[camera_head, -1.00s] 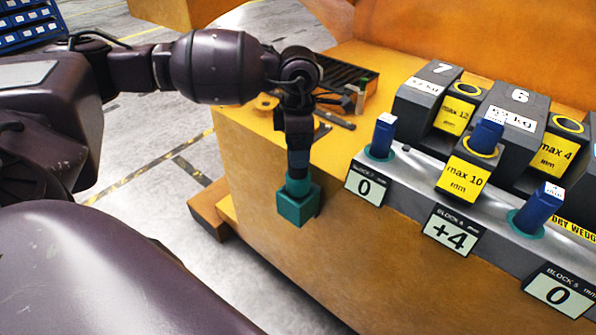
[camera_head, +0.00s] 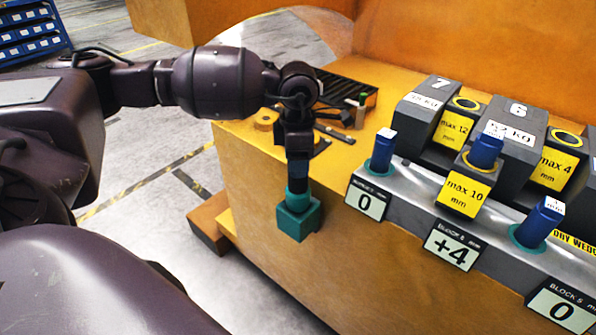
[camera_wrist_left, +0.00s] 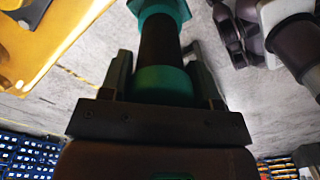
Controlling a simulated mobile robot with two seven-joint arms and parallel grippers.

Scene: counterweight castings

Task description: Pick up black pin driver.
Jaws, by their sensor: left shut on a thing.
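The black pin driver (camera_head: 296,187) has a black shaft, teal collars and a teal block at its lower end. My left gripper (camera_head: 297,168) is shut on it and holds it hanging down in front of the orange bench. In the left wrist view the driver (camera_wrist_left: 160,42) lies between the two fingers of the gripper (camera_wrist_left: 163,75), its teal end running out of the top edge. The part between the jaws is partly hidden. My right gripper is not in view.
The orange bench (camera_head: 255,215) carries a grey rail with blue pins (camera_head: 383,150) and number cards (camera_head: 367,200). Dark castings (camera_head: 517,120) with yellow labels stand behind. A black slotted tray (camera_head: 345,92) lies at the back. Open floor is at left.

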